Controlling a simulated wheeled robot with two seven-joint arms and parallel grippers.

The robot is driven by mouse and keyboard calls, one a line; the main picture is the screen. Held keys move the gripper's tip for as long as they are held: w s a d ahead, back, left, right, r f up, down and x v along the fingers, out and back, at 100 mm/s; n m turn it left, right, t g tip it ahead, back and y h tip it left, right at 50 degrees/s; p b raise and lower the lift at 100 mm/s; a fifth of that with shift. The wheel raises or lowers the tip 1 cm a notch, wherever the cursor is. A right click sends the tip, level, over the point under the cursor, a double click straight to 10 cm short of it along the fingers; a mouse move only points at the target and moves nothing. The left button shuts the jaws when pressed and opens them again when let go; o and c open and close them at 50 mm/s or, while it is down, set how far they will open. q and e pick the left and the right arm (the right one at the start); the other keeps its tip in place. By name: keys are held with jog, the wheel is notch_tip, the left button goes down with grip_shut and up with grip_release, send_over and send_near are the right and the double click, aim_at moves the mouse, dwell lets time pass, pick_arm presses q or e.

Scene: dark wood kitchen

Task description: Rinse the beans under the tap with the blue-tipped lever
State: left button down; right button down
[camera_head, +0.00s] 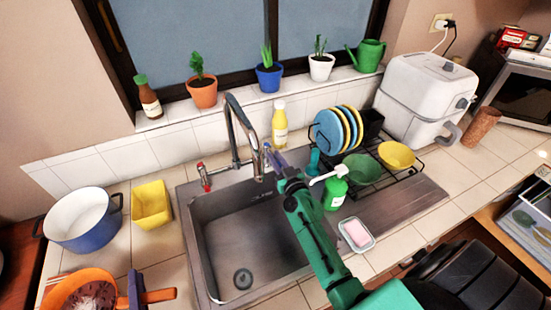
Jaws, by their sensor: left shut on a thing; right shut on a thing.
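An orange colander (68,285) with dark beans (95,298) in it is at the bottom left, partly cut off by the picture edge. My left gripper (136,291) is shut on its orange handle, left of the sink. The metal tap (240,125) arches over the sink (245,250); no water shows. A red-tipped lever (204,176) stands left of the tap. My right gripper (272,158) is at the right side of the tap, shut on what appears to be the blue-tipped lever, which is mostly hidden by the fingers.
A blue pot (88,232) and yellow container (151,204) stand left of the sink. A green soap bottle (335,192), a soap dish (356,235) and a dish rack (385,178) are close to my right arm. The sink basin is empty.

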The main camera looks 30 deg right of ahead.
dwell(0.8)
pick_arm(q)
notch_tip(320, 180, down, 3)
jog(key=b, duration=0.2)
jog(key=shift+r+b, duration=0.1)
jog(key=shift+b, duration=0.3)
jog(key=shift+f, duration=0.2)
pick_arm(e)
jog(key=shift+d+f+n+y, duration=0.1)
jog(key=shift+d+n+y, duration=0.45)
jog(key=shift+y, duration=0.45)
pick_arm(q)
jog(key=shift+r, duration=0.15)
pick_arm(e)
jog(key=shift+a+r, duration=0.1)
jog(key=shift+r, duration=0.1)
jog(key=c, duration=0.8)
grip_release()
jog(key=shift+w, duration=0.1)
jog(key=shift+c, duration=0.2)
pick_arm(q)
jog(key=shift+w, duration=0.1)
pick_arm(e)
jog(key=shift+f, duration=0.1)
pick_arm(q)
jog(key=shift+r+p, duration=0.5)
jog(key=shift+r, duration=0.05)
pick_arm(e)
jog(key=s, duration=1.2)
jog(key=shift+d, duration=0.3)
